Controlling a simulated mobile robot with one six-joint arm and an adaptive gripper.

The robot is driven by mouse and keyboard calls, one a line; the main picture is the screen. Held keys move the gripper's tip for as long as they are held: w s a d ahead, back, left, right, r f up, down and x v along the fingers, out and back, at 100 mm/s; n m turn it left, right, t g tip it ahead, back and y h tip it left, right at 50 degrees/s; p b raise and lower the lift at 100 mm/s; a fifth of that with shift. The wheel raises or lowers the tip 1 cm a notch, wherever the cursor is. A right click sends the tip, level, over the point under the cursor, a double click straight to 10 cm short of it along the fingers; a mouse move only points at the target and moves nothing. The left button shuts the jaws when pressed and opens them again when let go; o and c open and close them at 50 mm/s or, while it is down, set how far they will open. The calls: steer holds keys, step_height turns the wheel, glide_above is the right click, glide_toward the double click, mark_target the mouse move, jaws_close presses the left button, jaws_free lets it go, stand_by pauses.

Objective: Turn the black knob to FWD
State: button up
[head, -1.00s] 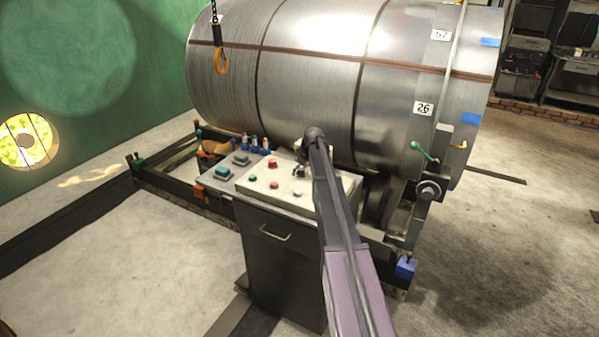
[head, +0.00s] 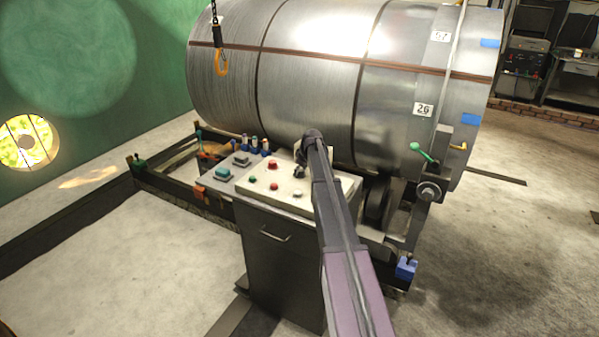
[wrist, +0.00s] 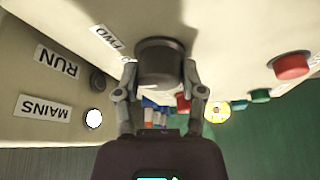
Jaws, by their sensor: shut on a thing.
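The black knob (wrist: 160,62) is in the upper middle of the wrist view, on the pale panel. My gripper (wrist: 160,82) has one finger on each side of it and is shut on it. A label reading FWD (wrist: 108,40) shows upside down just left of the knob. Any pointer mark on the knob is not visible, so I cannot tell its setting. In the head view my gripper (head: 299,168) is at the back of the control panel top (head: 322,186), and my arm hides part of the panel.
A red button (wrist: 291,66) is at the right in the wrist view. RUN (wrist: 57,62) and MAINS (wrist: 44,107) labels are at the left, with a lit white lamp (wrist: 94,119). In the head view a large steel drum (head: 310,70) stands close behind the panel. A hook (head: 221,62) hangs left of my arm.

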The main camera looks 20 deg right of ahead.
steer(key=m+h, duration=0.1)
steer(key=m, duration=0.3)
steer(key=shift+s+a+m+h, duration=0.1)
steer(key=shift+m+h, duration=0.2)
steer(key=shift+h, duration=0.1)
steer(key=shift+m+h, duration=0.6)
steer(key=shift+m, duration=1)
steer(key=o, duration=1.1)
steer(key=shift+o, duration=0.2)
